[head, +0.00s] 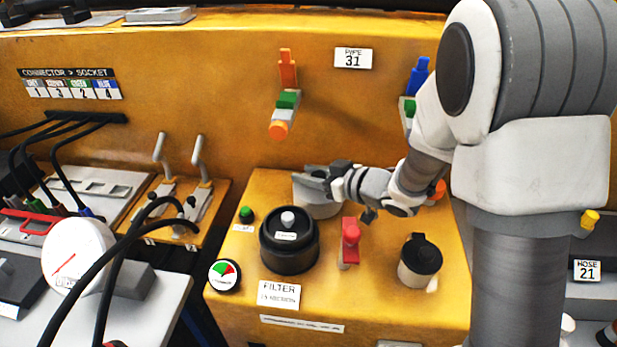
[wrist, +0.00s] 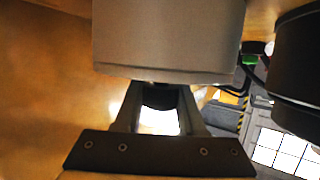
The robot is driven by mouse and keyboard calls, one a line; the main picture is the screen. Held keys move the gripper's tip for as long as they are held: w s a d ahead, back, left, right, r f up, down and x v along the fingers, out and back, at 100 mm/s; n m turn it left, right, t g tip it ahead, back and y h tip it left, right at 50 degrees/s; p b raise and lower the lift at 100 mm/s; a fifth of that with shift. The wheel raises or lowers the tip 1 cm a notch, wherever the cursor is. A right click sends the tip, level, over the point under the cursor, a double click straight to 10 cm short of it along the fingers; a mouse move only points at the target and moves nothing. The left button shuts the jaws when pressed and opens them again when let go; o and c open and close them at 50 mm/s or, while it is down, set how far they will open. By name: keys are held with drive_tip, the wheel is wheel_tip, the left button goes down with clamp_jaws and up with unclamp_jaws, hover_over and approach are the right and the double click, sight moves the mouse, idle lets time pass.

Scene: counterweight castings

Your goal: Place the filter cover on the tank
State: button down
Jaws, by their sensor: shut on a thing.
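A pale grey round cover (head: 316,208), which I take as the filter cover, is at the back of the orange deck in the head view. My gripper (head: 326,178) is at its top. In the wrist view the cover (wrist: 168,42) fills the upper middle, and my gripper (wrist: 160,98) is shut on the dark knob on it. I cannot tell whether the cover touches the deck. The black round filter tank (head: 288,258) stands front left of it, with a white knob and a label on top. The tank also shows at the right in the wrist view (wrist: 298,75).
A red handle (head: 350,243) stands right of the tank, and a black-topped pale canister (head: 419,262) further right. A small green button (head: 246,215) and a gauge (head: 224,276) are on the left. An orange wall with coloured fittings (head: 287,100) rises behind.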

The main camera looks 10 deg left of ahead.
drive_tip(key=c, duration=0.5)
unclamp_jaws()
drive_tip(key=shift+f, duration=0.25)
drive_tip(key=shift+r, duration=0.25)
drive_tip(key=p+v, duration=0.1)
drive_tip(key=v, duration=0.6)
drive_tip(key=shift+s+d, duration=0.1)
drive_tip(key=shift+d, duration=0.15)
